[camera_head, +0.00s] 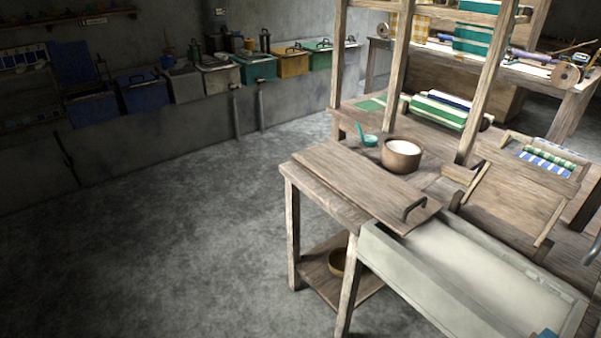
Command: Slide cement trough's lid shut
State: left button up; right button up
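The cement trough (384,262) is a pale grey open box at the lower right, and its inside shows. A flat wooden lid (350,178) with a dark handle (414,208) lies to the left of and behind the trough, on a wooden stand. Neither of my grippers is in view.
A wooden bowl of white stuff (401,155) and a small teal bowl (370,140) stand behind the lid. The wooden loom frame (398,60) rises at the right. Coloured bins (256,67) line the back wall. The grey floor (190,220) at left is clear.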

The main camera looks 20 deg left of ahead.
aim_at(401, 208)
jog(key=u, duration=0.15)
jog(key=i+j+u, duration=0.45)
jog(key=i+u, duration=0.15)
jog(key=i, duration=0.2)
jog(key=i+j+u, duration=0.1)
jog(key=i+u, duration=0.25)
jog(key=i, duration=0.05)
